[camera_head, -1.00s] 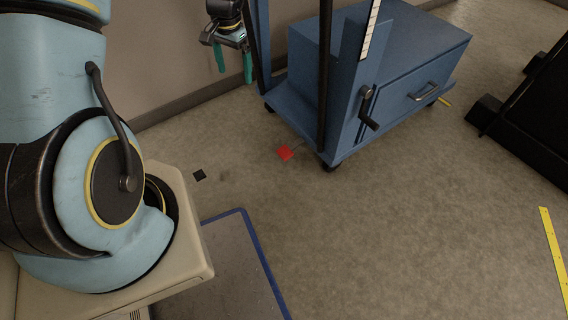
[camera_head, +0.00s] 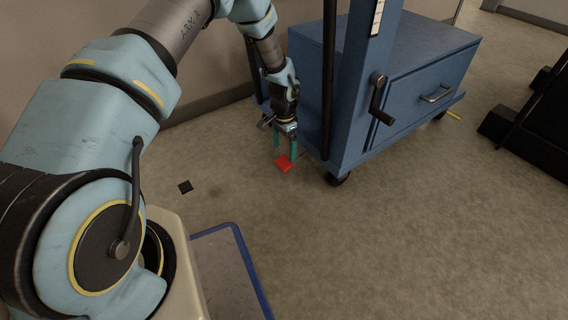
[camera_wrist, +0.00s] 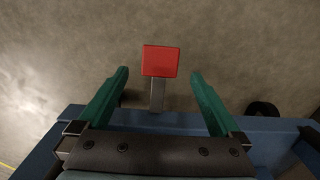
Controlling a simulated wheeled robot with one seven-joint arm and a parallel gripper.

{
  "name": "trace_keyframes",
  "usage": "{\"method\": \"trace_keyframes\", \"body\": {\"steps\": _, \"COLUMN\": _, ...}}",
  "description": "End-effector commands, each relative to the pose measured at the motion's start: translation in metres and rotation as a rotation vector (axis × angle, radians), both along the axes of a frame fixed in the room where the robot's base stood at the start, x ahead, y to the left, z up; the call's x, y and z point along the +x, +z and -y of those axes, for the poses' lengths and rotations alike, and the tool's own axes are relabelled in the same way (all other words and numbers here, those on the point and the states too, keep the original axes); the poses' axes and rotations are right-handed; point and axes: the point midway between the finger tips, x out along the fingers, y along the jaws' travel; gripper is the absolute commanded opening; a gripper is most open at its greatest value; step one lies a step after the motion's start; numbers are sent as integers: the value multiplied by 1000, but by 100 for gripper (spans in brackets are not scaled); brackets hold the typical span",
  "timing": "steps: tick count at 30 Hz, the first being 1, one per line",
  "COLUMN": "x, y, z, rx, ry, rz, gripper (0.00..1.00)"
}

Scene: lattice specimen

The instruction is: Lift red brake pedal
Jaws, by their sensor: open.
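The red brake pedal (camera_head: 284,163) is a small red plate low over the floor, at the near lower edge of the blue cart (camera_head: 352,141). In the wrist view the pedal (camera_wrist: 160,61) sits on the end of a grey metal lever (camera_wrist: 157,95) that comes out from under the cart. My gripper (camera_head: 285,150) points down at the pedal. In the wrist view its two green fingers (camera_wrist: 158,75) are spread wide, one on each side of the lever and pedal. Both sides show a gap, and nothing is held.
The cart has a crank handle (camera_head: 379,100), a drawer handle (camera_head: 435,94) and dark casters (camera_head: 338,179). A black object (camera_head: 535,130) stands at the right. The floor in front of the cart is clear.

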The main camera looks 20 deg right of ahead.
Motion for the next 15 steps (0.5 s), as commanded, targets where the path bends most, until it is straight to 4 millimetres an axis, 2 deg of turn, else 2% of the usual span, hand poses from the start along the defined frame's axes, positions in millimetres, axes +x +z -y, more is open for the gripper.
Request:
{"method": "trace_keyframes", "body": {"steps": 1, "x": 0, "y": -15, "z": 0, "rx": 1, "ry": 0, "rz": -1, "gripper": 100}}
{"method": "trace_keyframes", "body": {"steps": 6, "x": 0, "y": -41, "z": 0, "rx": 1, "ry": 0, "rz": 0, "gripper": 100}}
{"method": "trace_keyframes", "body": {"steps": 10, "x": 0, "y": -52, "z": 0, "rx": 1, "ry": 0, "rz": 0, "gripper": 100}}
{"method": "trace_keyframes", "body": {"steps": 15, "x": 0, "y": -56, "z": 0, "rx": 0, "ry": 0, "rz": 1, "gripper": 100}}
